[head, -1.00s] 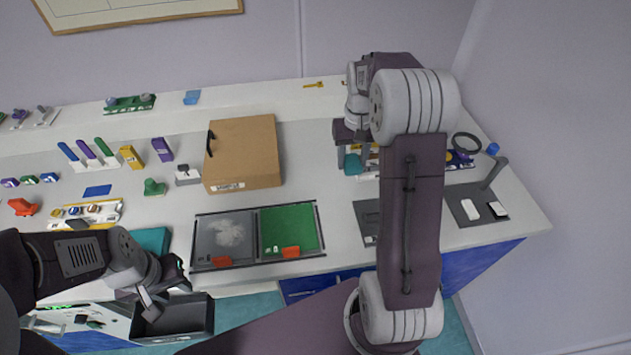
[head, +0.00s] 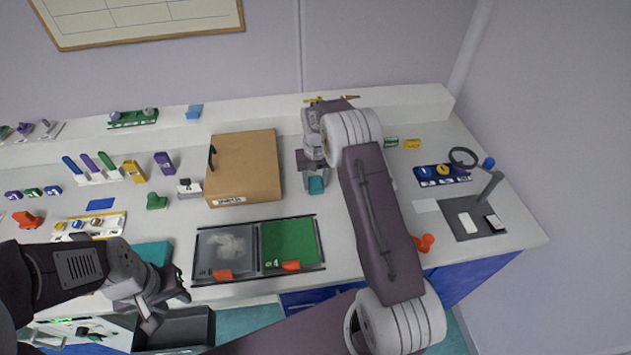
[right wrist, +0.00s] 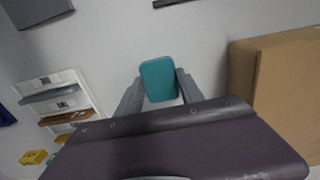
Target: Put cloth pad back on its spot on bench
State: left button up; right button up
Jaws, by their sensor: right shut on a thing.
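The cloth pad, a small teal block (head: 316,185), is between the fingers of my right gripper (head: 313,178). The right wrist view shows the teal pad (right wrist: 158,80) clasped between both grey fingers of my right gripper (right wrist: 158,90). In the head view the gripper is over the bench, just right of the cardboard box. I cannot tell whether the pad touches the bench. My left gripper (head: 168,298) is at the lower left, near the bench's front edge and above a dark bin; its finger gap is unclear. No marked spot for the pad is clearly visible.
The cardboard box (head: 243,166) stands left of my right gripper. A tray with grey and green halves (head: 318,240) lies in front. A dark mat with white pieces (head: 466,228) and a blue holder (head: 441,177) are at right.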

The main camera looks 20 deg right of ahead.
aim_at(315, 183)
jog(key=shift+f, duration=0.25)
jog(key=shift+f, duration=0.1)
jog(key=o, duration=1.3)
notch_tip(315, 183, up, 12)
jog(key=s+a+f+n, duration=0.1)
jog(key=s+a, duration=0.3)
jog(key=s, duration=0.8)
jog(key=s+a+f+n+t, duration=0.1)
jog(key=s+a+f, duration=0.1)
jog(key=s, duration=1)
jog(key=shift+s+a+n, duration=0.2)
jog(key=shift+a+n, duration=0.2)
jog(key=shift+a, duration=0.5)
